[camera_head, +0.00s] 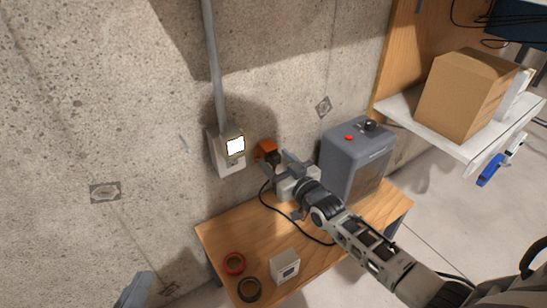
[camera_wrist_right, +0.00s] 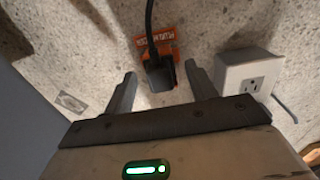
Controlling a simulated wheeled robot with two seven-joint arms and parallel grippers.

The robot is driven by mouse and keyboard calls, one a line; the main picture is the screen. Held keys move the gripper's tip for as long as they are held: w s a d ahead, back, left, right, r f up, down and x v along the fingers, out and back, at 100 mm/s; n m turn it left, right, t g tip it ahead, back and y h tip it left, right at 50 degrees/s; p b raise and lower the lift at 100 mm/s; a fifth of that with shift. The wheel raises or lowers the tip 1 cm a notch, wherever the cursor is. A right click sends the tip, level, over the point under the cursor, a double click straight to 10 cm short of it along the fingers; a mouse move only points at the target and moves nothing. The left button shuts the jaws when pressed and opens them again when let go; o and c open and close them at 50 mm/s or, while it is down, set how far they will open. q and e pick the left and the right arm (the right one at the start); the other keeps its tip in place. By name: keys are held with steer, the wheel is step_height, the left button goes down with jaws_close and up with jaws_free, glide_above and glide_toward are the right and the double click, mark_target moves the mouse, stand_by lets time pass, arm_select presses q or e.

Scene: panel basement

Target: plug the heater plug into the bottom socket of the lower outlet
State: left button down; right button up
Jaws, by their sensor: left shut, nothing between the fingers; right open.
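A black plug (camera_wrist_right: 160,76) with its cord hangs at an orange holder (camera_head: 267,146) on the concrete wall; the holder also shows in the right wrist view (camera_wrist_right: 168,42). My right gripper (camera_head: 277,162) is open, with its fingers on either side of the plug in the right wrist view and no visible grip on it. A pale outlet box (camera_head: 229,165) is on the wall left of the holder. Its socket face (camera_wrist_right: 254,85) shows in the right wrist view.
A grey heater (camera_head: 350,165) stands on the wooden bench (camera_head: 225,232), right of the holder. Red tape (camera_head: 234,263), black tape (camera_head: 249,289) and a small white box (camera_head: 285,266) are at the bench's front. A shelf with a cardboard box (camera_head: 465,95) is at the right.

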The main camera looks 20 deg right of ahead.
steer(key=shift+c, duration=0.3)
jaws_close()
steer(key=shift+s+d+p, duration=0.15)
steer(key=shift+s+p, duration=0.7)
steer(key=shift+s, duration=0.3)
steer(key=shift+s+d+p, duration=0.15)
steer(key=shift+s+p, duration=0.4)
steer(key=shift+s, duration=0.35)
steer(key=shift+s+d+p, duration=0.1)
steer(key=shift+s+p, duration=0.4)
steer(key=shift+s, duration=0.4)
steer(key=shift+a+r, duration=0.1)
